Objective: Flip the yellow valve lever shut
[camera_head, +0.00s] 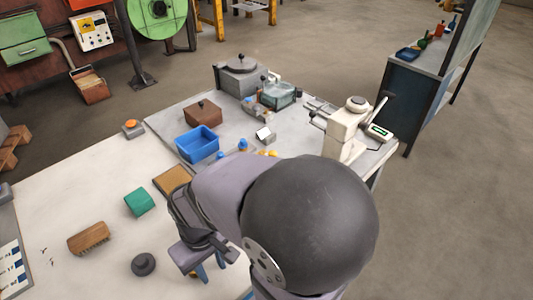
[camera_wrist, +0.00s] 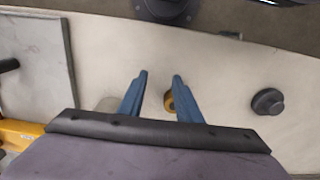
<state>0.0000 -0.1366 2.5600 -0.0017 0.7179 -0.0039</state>
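My gripper (camera_wrist: 161,78) is open in the wrist view, with its two blue fingers apart and nothing held between them. In the camera_head view my gripper (camera_head: 211,270) hangs low over the front of the pale table. A small round yellow part (camera_wrist: 169,101) shows between the fingers in the wrist view, close to the right finger and partly covered by it. I cannot tell whether it is the yellow valve lever. A bit of yellow also shows beside the fingers in the camera_head view. No lever handle is clearly visible, and my arm hides part of the table.
A dark round knob (camera_head: 143,264), a brush (camera_head: 89,238) and a green block (camera_head: 139,202) lie left of my gripper. A blue bin (camera_head: 197,144), a brown box (camera_head: 203,113) and a white instrument (camera_head: 345,130) stand farther back. Bare table lies between the brush and green block.

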